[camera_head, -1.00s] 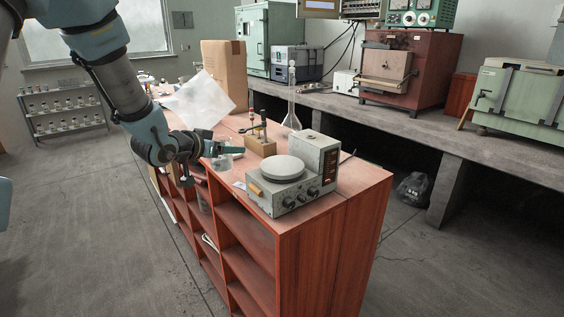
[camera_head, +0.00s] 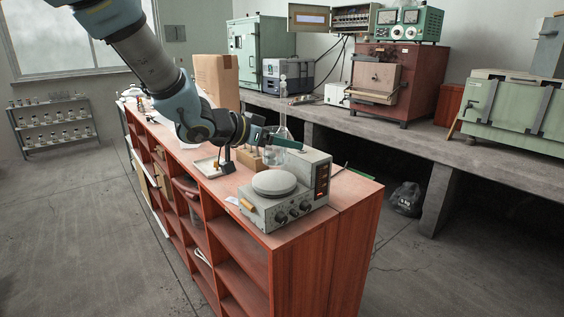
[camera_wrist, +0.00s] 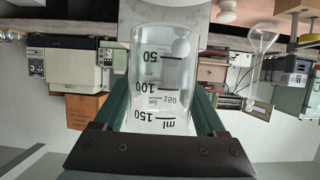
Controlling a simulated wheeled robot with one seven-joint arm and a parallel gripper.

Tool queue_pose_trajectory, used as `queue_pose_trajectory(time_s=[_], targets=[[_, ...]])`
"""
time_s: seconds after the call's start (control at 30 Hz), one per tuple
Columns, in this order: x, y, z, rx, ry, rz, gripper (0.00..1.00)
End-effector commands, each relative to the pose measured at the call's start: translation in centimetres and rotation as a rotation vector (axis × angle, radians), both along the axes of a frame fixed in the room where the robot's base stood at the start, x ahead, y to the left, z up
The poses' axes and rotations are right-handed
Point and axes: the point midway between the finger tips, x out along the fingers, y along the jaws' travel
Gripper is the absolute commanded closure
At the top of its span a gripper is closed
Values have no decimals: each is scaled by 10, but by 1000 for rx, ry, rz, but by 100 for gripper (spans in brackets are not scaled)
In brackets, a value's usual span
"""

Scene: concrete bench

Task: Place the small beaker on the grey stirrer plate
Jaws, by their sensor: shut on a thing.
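The small beaker (camera_wrist: 160,88) is clear glass with dark volume marks, and fills the middle of the wrist view. My gripper (camera_head: 278,141) is shut on it, with a green finger on each side. In the head view the beaker (camera_head: 273,156) is faint and partly hidden by the gripper. The grey stirrer plate (camera_head: 274,183) is a round disc on a boxy unit with knobs, near the front end of the red wooden shelf unit. The gripper and beaker are above and behind the plate, apart from it.
A tall glass flask (camera_head: 283,112) stands just behind the gripper. A cardboard box (camera_head: 217,80) stands farther back. The concrete bench (camera_head: 400,143) runs along the right.

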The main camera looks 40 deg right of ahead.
Motion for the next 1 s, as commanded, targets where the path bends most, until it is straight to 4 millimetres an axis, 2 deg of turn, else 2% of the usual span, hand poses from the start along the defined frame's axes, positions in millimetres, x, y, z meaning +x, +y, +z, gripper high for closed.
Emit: queue_pose_trajectory(time_s=[0.33,0.73,0.77,1.0], targets=[[0,0,-39,-1,1,0,92],[0,0,-45,-2,-1,1,92],[0,0,-46,-1,-1,1,26],[0,0,-45,-2,-1,1,0]])
